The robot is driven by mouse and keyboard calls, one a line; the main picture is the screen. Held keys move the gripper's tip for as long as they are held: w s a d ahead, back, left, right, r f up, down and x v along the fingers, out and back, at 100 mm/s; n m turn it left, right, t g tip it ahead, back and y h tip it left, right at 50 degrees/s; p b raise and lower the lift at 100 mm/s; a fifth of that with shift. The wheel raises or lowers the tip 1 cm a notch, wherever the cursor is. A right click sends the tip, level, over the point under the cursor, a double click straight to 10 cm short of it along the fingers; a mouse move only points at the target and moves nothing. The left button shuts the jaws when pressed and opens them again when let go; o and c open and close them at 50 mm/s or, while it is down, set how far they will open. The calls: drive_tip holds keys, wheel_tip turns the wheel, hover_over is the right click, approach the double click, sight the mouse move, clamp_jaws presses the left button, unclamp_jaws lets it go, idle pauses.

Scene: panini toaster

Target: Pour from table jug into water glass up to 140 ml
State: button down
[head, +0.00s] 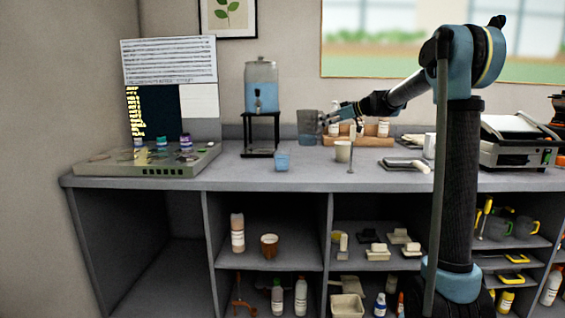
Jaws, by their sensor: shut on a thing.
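The jug (306,122) is a grey, see-through vessel, roughly upright, at the end of my arm in the head view. My gripper (324,118) is shut on its right side and seems to hold it above the counter. The fingertips are small and hard to make out. A small bluish glass (283,162), likely the water glass, stands on the counter below and left of the jug, apart from it. The water level in the glass and in the jug is too small to read.
A water dispenser (261,88) on a black stand is left of the jug. A cream cup (342,152) stands right of the glass. A wooden tray (372,141) with bottles lies behind. A panini toaster (515,142) is at right. Counter (240,177) left of the glass is clear.

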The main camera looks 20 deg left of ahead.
wheel_tip(320, 180, up, 8)
drive_tip(key=w+d, duration=0.2)
idle(0.4)
drive_tip(key=shift+d+f, duration=0.1)
